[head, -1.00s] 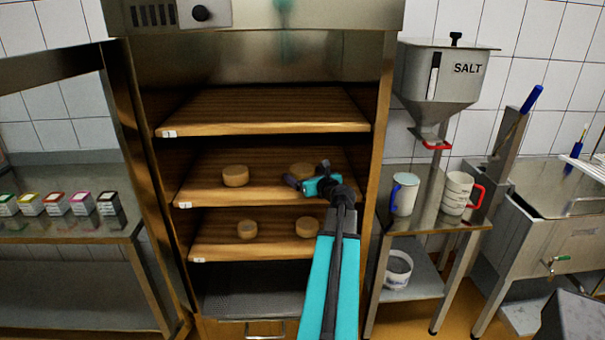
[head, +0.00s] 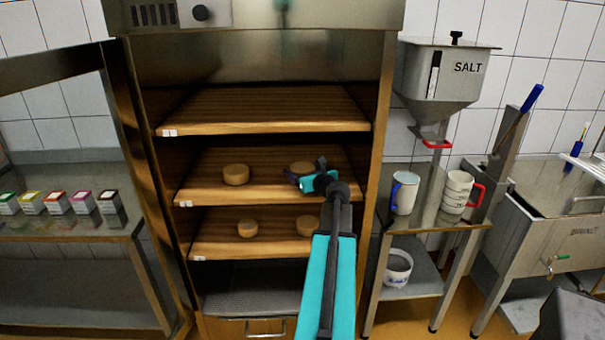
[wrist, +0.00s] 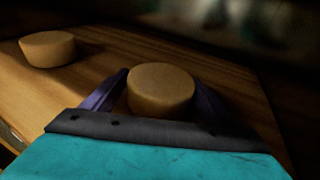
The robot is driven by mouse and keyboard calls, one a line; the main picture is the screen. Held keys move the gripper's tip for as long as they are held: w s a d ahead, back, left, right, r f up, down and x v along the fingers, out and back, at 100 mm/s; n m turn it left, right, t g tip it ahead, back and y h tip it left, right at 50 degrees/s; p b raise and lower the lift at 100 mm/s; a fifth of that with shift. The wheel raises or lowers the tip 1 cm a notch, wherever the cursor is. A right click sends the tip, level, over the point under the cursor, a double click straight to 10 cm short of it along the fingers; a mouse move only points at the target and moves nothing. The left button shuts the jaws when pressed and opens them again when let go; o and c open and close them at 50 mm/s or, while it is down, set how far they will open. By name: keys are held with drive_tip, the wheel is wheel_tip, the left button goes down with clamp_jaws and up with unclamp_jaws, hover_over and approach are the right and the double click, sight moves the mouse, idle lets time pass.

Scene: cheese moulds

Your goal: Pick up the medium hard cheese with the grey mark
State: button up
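Two tan round cheeses stand on the middle wooden shelf, a left one (head: 235,175) and a right one (head: 301,167). My gripper (head: 306,168) is at the right one, its dark fingers spread. In the wrist view, the right cheese (wrist: 160,88) sits between the two fingers (wrist: 160,95), one on each side. I cannot tell whether they touch it. The left cheese (wrist: 47,49) stands apart. Two more cheeses, left (head: 247,228) and right (head: 307,226), are on the shelf below. No grey mark is visible on any cheese.
The shelves are inside a metal cabinet with its door (head: 130,170) open at the left. The top shelf (head: 262,110) is empty and lies above my gripper. A side table (head: 425,218) with mugs stands right of the cabinet.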

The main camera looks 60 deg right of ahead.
sight(301, 167)
drive_tip(key=c, duration=0.6)
drive_tip(key=shift+c, duration=0.2)
drive_tip(key=shift+r, duration=0.15)
drive_tip(key=shift+w+a+r, duration=0.15)
drive_tip(key=shift+r, duration=0.3)
wheel_tip(301, 167, up, 6)
drive_tip(key=shift+r+b, duration=0.1)
drive_tip(key=shift+b, duration=0.2)
drive_tip(key=w+a, duration=0.4)
drive_tip(key=w, duration=0.1)
drive_tip(key=w+a, duration=0.4)
drive_tip(key=w, duration=0.1)
drive_tip(key=w+a, duration=0.4)
drive_tip(key=a, duration=0.1)
drive_tip(key=shift+w, duration=0.4)
drive_tip(key=shift+d, duration=0.1)
